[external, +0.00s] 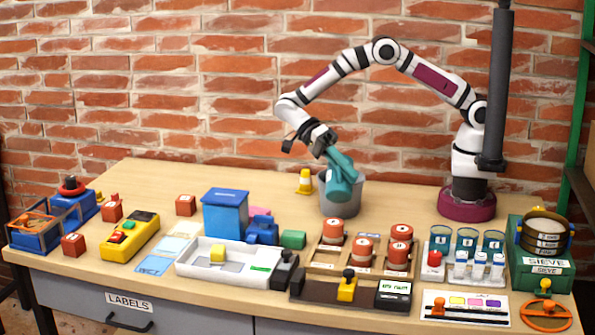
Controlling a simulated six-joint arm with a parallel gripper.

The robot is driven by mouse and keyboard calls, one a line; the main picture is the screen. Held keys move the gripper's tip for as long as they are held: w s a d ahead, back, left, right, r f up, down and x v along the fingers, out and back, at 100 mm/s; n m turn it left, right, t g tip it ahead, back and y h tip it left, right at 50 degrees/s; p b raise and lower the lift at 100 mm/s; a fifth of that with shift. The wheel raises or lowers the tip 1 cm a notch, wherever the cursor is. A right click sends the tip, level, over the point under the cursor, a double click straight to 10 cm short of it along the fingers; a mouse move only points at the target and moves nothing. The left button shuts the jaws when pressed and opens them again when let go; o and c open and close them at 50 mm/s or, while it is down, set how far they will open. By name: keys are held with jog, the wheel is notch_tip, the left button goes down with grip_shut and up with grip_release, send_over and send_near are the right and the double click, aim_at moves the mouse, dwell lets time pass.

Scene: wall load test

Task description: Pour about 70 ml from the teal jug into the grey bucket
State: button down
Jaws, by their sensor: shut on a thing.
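The teal jug (340,183) is tilted and shows in front of and over the grey bucket (357,197). My gripper (325,147) is shut on the jug at its upper end. The grey bucket stands upright on the table behind the wooden tray. The jug covers part of the bucket's rim and its inside. I cannot see the liquid or whether any is flowing.
A yellow object (305,182) stands left of the bucket, and a blue box (226,214) is further left. In front is a wooden tray (325,258) with several red-topped jars. The table is clear between the bucket and my base.

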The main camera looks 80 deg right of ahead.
aim_at(348, 157)
jog(key=shift+d+r+y, duration=0.2)
jog(key=shift+r+y, duration=0.1)
jog(key=shift+r, duration=0.15)
jog(key=shift+d+r+n+y, duration=0.25)
jog(key=shift+r+n+y, duration=0.05)
jog(key=shift+r+n, duration=0.1)
jog(key=shift+w+d+r+n+g+y, duration=0.15)
jog(key=shift+d+r+n+g+y, duration=0.3)
jog(key=shift+r, duration=0.2)
dwell(1.2)
jog(key=shift+d+y, duration=0.25)
jog(key=shift+d, duration=0.2)
jog(key=shift+a+f+m+t+h, duration=0.35)
jog(key=shift+a+f+m+h, duration=0.3)
jog(key=shift+a+f+h, duration=0.55)
jog(key=shift+a+f, duration=0.1)
jog(key=shift+f, duration=0.1)
jog(key=shift+s+a+f+m+t+h, duration=0.2)
jog(key=shift+a+f+m+t+h, duration=0.15)
jog(key=shift+m+h, duration=0.4)
jog(key=shift+a+f+h, duration=0.15)
jog(key=shift+f+h, duration=0.2)
jog(key=shift+h, duration=0.1)
